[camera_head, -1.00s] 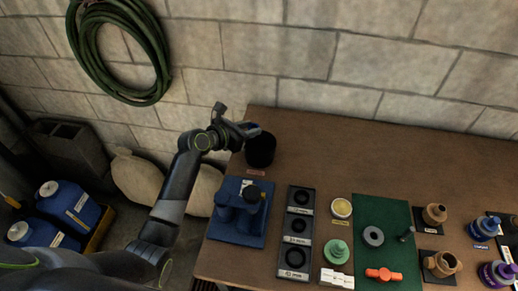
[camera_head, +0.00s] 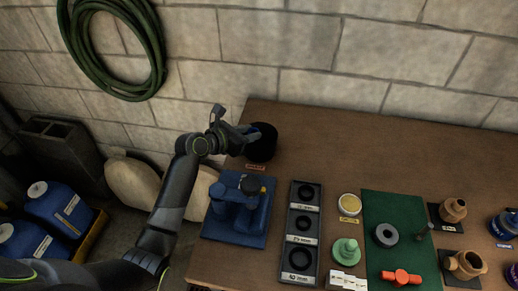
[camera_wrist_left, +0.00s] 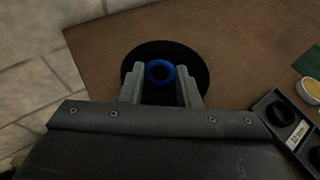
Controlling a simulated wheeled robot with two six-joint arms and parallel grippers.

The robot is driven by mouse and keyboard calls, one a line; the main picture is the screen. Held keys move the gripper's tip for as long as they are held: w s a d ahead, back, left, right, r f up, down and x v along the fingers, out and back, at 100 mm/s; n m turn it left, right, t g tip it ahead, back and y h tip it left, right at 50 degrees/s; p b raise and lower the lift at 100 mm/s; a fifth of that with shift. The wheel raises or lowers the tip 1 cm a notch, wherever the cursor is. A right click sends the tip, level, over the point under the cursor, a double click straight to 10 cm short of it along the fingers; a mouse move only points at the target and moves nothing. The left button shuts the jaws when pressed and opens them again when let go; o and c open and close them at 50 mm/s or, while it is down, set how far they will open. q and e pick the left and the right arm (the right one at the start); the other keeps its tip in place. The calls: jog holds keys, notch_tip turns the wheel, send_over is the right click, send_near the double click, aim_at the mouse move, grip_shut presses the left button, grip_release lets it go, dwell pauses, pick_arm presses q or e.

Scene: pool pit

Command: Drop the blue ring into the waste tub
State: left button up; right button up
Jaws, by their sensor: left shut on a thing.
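The waste tub (camera_head: 263,147) is a black round container at the far left of the brown bench, with a small label in front of it. My left gripper (camera_head: 252,131) is over the tub, its arm coming in from the left. In the left wrist view the gripper (camera_wrist_left: 161,82) is shut on the blue ring (camera_wrist_left: 160,72), which sits between its fingertips. The tub's dark opening (camera_wrist_left: 200,74) lies behind and around the ring in that view. How deep the ring is relative to the rim I cannot tell. My right gripper does not show.
A blue block fixture (camera_head: 237,210) stands in front of the tub. A black tray with round recesses (camera_head: 288,272) lies to its right. A green mat (camera_head: 380,206) holds a grey ring and an orange part. The back of the bench is clear.

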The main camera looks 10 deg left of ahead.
pick_arm(q)
jog(key=o, duration=1)
jog(key=v, duration=1.7)
jog(key=shift+a, duration=0.2)
jog(key=shift+f, duration=0.1)
